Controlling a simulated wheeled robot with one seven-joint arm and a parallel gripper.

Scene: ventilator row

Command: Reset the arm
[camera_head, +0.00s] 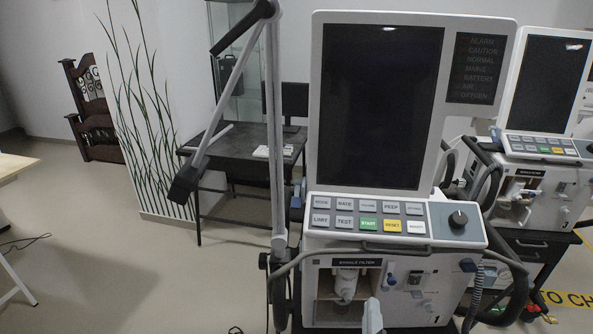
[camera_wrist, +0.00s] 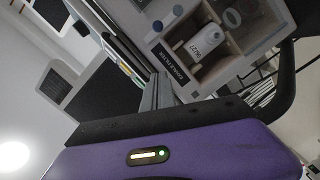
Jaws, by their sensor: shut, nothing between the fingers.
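In the wrist view, the purple housing of my gripper (camera_wrist: 155,128), with a dark front edge and a small lit indicator, crosses the lower part. A grey jointed support arm (camera_head: 230,85) rises at the left of the near ventilator (camera_head: 470,235), with a dark end hanging at the left.
The near ventilator has a dark screen (camera_head: 380,95), a button panel (camera_head: 368,216) and a knob (camera_head: 458,219). A second ventilator (camera_head: 545,150) stands at the right. Dark hoses (camera_head: 520,285) hang between them. A dark table (camera_head: 240,150) is behind. Open floor (camera_head: 130,260) lies to the left.

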